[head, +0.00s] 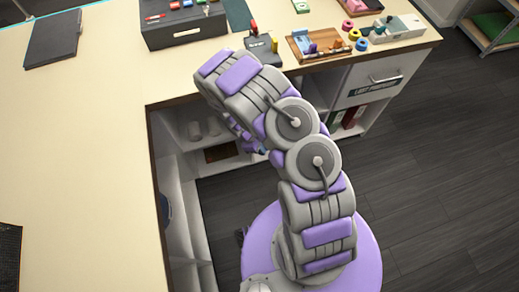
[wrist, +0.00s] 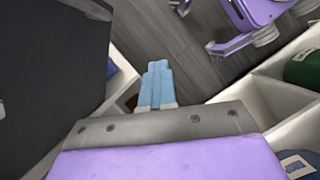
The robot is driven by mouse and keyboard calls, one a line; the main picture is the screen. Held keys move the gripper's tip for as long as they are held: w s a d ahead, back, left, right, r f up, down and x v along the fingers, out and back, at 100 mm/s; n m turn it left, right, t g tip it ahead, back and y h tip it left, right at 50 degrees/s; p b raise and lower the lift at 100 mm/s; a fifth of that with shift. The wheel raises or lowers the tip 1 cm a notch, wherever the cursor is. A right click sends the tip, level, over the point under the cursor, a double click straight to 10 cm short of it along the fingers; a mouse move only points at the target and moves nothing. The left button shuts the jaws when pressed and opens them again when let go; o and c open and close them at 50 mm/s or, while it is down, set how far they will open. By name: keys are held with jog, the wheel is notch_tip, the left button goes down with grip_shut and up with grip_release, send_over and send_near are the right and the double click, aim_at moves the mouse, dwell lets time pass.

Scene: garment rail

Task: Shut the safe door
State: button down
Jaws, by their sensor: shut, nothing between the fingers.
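My gripper (wrist: 158,85) shows in the wrist view as light blue fingers pressed together, with nothing between them. In the head view it is mostly hidden by my arm, low among the white shelves under the counter. A large dark flat panel (wrist: 50,65) fills the left of the wrist view, close to the fingers and apart from them in the picture. It may be the safe or its door; I cannot tell which, nor how far the door is open. No safe can be made out in the head view.
White shelving (head: 185,205) lines the inner side of the pale counter (head: 85,165). A drawer (head: 375,80) is at the right end, with binders (head: 347,115) below. A dark green round object (wrist: 304,68) sits in a white compartment.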

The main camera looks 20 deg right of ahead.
jog(key=shift+a, duration=0.75)
jog(key=c, duration=1.8)
grip_release()
jog(key=shift+d, duration=0.35)
jog(key=o, duration=0.3)
jog(key=shift+d, duration=0.3)
jog(key=o, duration=0.3)
jog(key=shift+a, duration=0.1)
jog(key=shift+o, duration=0.4)
jog(key=shift+a, duration=0.45)
jog(key=p+v, duration=0.3)
jog(key=v, duration=1.4)
jog(key=shift+w+p, duration=0.2)
jog(key=shift+p, duration=0.1)
jog(key=shift+a, duration=0.15)
